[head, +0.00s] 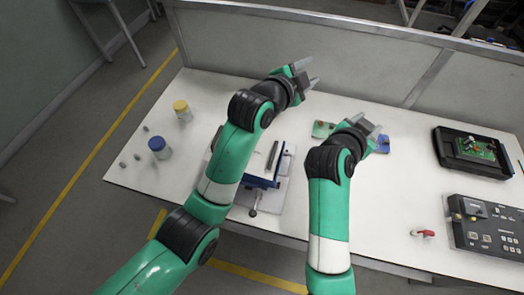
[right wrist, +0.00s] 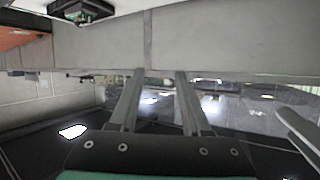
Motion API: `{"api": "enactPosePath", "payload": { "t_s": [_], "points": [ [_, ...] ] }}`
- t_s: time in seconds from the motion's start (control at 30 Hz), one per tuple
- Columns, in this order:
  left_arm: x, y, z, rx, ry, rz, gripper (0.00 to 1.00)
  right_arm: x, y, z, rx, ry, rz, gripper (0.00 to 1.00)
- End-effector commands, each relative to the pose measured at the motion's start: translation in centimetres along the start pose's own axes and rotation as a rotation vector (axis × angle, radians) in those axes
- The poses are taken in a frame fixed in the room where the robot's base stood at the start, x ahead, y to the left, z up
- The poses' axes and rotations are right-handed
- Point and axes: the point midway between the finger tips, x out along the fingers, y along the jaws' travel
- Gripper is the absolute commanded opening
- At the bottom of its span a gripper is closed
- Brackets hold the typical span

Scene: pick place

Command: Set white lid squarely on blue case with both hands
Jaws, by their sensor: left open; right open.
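In the head view, my left gripper (head: 306,76) is open and empty, held up near the table's back edge. My right gripper (head: 370,131) is open, above small blue pieces (head: 383,146) near the table's back. Its two fingers also show apart and empty in the right wrist view (right wrist: 158,78). A blue item (head: 262,183) with a grey top and a handle at its front is partly hidden by my left arm; it looks like a vise, and I cannot tell it as the case. A pale flat plate (head: 271,199) lies under it. I cannot pick out a white lid.
A black tray with a green circuit board (head: 478,149) and a dark control box (head: 489,229) stand at the right. A yellow-lidded jar (head: 182,111) and a blue-lidded jar (head: 159,148) stand at the left. A red-handled item (head: 424,233) lies near the front. A grey partition (head: 375,72) bounds the back.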

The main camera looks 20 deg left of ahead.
Motion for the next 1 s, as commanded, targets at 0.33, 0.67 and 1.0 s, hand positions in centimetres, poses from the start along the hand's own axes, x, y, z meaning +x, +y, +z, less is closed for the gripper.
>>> {"api": "enactPosePath", "payload": {
  "t_s": [0.33,0.67,1.0],
  "points": [
    [0.0,0.0,0.0,0.0,0.0,0.0,0.48,-1.1,-0.1,0.0,0.002,0.002,-0.001,0.48],
    [0.0,0.0,0.0,0.0,0.0,0.0,0.48,-8.4,-0.2,0.0,0.002,0.002,-0.004,0.48],
    [0.0,0.0,0.0,0.0,0.0,0.0,0.48,-12.1,0.0,0.1,0.001,0.0,0.002,0.48]
  ]
}}
